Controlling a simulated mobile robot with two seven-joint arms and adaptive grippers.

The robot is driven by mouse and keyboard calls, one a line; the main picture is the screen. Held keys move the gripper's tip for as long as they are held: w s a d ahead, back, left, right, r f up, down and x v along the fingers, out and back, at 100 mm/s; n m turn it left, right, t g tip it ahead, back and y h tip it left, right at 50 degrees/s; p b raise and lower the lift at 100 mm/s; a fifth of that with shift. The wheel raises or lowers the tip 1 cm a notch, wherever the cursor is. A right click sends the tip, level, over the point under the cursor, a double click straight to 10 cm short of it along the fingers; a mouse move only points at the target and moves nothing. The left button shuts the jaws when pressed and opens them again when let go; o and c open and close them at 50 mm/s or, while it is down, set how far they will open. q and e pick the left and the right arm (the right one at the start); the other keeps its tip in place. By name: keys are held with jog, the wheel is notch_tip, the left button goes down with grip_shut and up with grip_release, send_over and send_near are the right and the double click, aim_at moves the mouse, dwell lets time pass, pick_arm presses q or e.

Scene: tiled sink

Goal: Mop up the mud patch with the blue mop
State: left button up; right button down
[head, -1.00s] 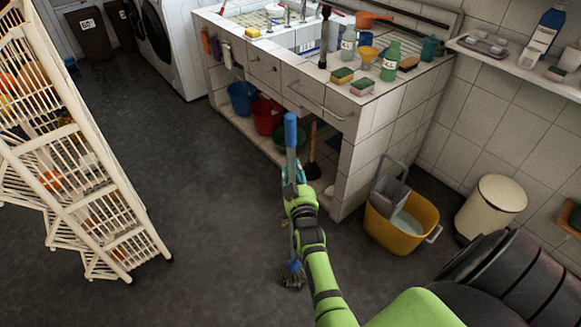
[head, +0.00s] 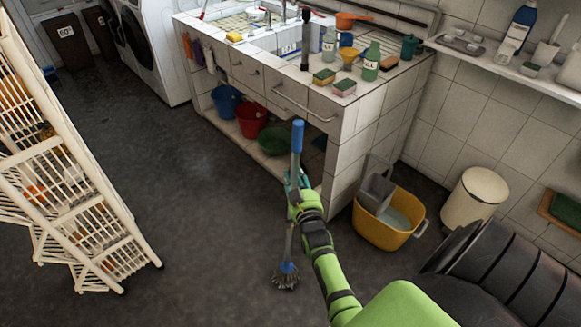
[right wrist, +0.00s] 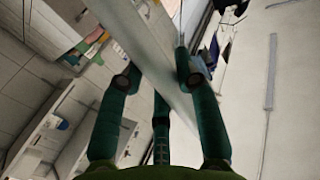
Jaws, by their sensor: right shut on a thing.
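The blue mop has a blue grip (head: 297,137) at the top, a thin grey pole, and a grey stringy head (head: 286,277) under a blue collar. It stands nearly upright in the head view, with its head low over or on the dark floor; contact is unclear. My right gripper (head: 297,181) is shut around the pole below the blue grip. In the right wrist view, teal fingers (right wrist: 158,68) close around the pale pole (right wrist: 150,55). I cannot pick out a mud patch on the dark, mottled floor. My left gripper is out of view.
A white slatted rack (head: 100,220) stands at the left. The tiled sink counter (head: 345,150) is ahead, with buckets beneath it. A yellow mop bucket (head: 385,232) and a cream bin (head: 474,196) stand at right. Floor between rack and counter (head: 175,170) is clear.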

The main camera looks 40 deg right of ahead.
jog(key=w+d+b, duration=0.1)
jog(key=d+b, duration=0.2)
jog(key=d, duration=1.1)
jog(key=shift+r, duration=0.15)
dwell(0.9)
jog(key=shift+w+a, duration=0.1)
jog(key=shift+a, duration=0.05)
